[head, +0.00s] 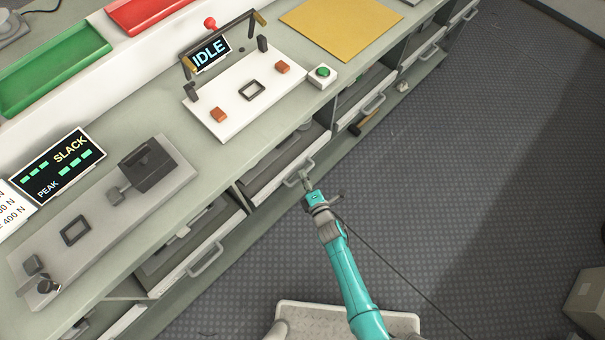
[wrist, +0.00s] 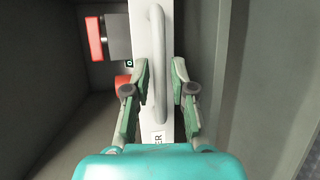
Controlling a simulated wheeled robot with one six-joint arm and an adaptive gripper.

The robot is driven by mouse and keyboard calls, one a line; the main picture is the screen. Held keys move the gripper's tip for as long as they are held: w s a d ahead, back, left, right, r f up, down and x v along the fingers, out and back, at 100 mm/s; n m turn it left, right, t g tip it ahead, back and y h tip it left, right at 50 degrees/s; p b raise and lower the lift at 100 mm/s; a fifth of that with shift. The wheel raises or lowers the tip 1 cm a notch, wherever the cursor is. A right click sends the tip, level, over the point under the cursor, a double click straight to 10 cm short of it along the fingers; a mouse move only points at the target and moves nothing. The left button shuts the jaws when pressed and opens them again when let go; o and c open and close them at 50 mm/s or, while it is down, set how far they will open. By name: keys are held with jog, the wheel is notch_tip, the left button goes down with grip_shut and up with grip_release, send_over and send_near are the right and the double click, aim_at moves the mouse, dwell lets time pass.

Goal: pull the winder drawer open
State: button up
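The drawer (head: 284,174) under the middle of the bench has a pale front and a bar handle. Its pale front (wrist: 180,128) and handle (wrist: 158,70) also show in the wrist view, with a partly covered label ending in "ER". My gripper (head: 306,182) is at this handle in the head view. In the wrist view my gripper (wrist: 159,68) is open, one finger on each side of the handle, with a gap visible on the right side. Contact on the left side is hard to tell. Part of the drawer front is hidden by my gripper.
Another drawer handle (head: 206,260) is to the left, and more drawers are to the right. The bench top holds a white fixture (head: 228,112) with an IDLE display and a grey fixture (head: 100,212). The dark floor (head: 440,200) in front is mostly clear.

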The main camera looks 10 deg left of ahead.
jog(key=shift+x, duration=0.85)
grip_shut()
jog(key=shift+s, duration=0.1)
